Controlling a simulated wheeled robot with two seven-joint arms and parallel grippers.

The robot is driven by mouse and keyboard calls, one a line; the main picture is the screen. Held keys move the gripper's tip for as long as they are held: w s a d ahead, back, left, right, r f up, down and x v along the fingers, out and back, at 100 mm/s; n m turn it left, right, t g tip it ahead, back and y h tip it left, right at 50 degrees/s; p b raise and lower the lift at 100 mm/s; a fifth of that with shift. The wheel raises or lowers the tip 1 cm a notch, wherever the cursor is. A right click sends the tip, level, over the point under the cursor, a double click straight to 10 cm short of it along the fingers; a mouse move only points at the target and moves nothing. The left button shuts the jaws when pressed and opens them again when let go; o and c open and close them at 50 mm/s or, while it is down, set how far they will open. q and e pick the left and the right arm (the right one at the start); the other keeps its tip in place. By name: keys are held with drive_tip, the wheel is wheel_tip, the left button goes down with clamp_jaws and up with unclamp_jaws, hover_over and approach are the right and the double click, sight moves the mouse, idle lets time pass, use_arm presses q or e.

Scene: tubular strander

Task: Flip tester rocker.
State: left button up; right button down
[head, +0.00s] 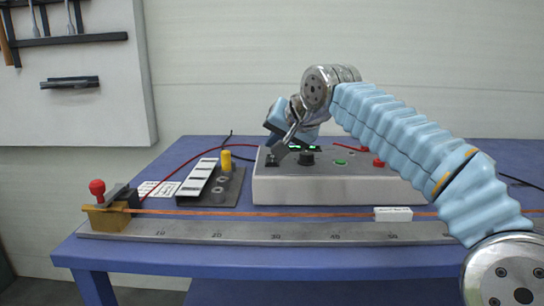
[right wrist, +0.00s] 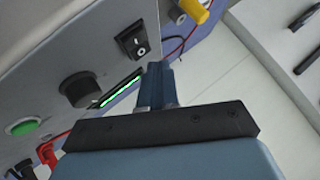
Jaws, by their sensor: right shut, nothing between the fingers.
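The tester (head: 330,190) is a grey metal box on the blue bench. Its black rocker (head: 271,160) sits at the left end of its top panel. In the right wrist view the rocker (right wrist: 133,40) shows a white line and circle mark. My right gripper (head: 279,150) is above the panel's left end, close to the rocker. In the right wrist view its fingers (right wrist: 158,75) are shut with nothing between them, just beside the rocker. I cannot tell whether they touch it. My left gripper is not in view.
The panel also holds a black knob (right wrist: 80,88), a lit green display (right wrist: 118,88), a green button (right wrist: 24,127) and a red part (head: 378,162). A plate with a yellow post (head: 226,160) stands left of the tester. A marked ruler bar (head: 250,231) runs along the front.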

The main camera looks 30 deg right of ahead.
sight(275, 160)
idle(0.5)
drive_tip(key=shift+f+b, duration=0.3)
drive_tip(key=shift+f, duration=0.1)
drive_tip(key=shift+w+f, duration=0.1)
drive_tip(key=shift+f, duration=0.25)
idle(0.4)
drive_tip(key=shift+r, duration=0.1)
drive_tip(key=shift+r+p, duration=0.45)
drive_tip(key=shift+r, duration=0.3)
drive_tip(key=r+p, duration=0.2)
drive_tip(key=shift+s+r, duration=0.2)
drive_tip(key=shift+r, duration=0.1)
drive_tip(key=shift+s+a+r, duration=0.1)
drive_tip(key=shift+r, duration=0.5)
drive_tip(key=shift+s+a+r, duration=0.1)
drive_tip(key=shift+r, duration=0.45)
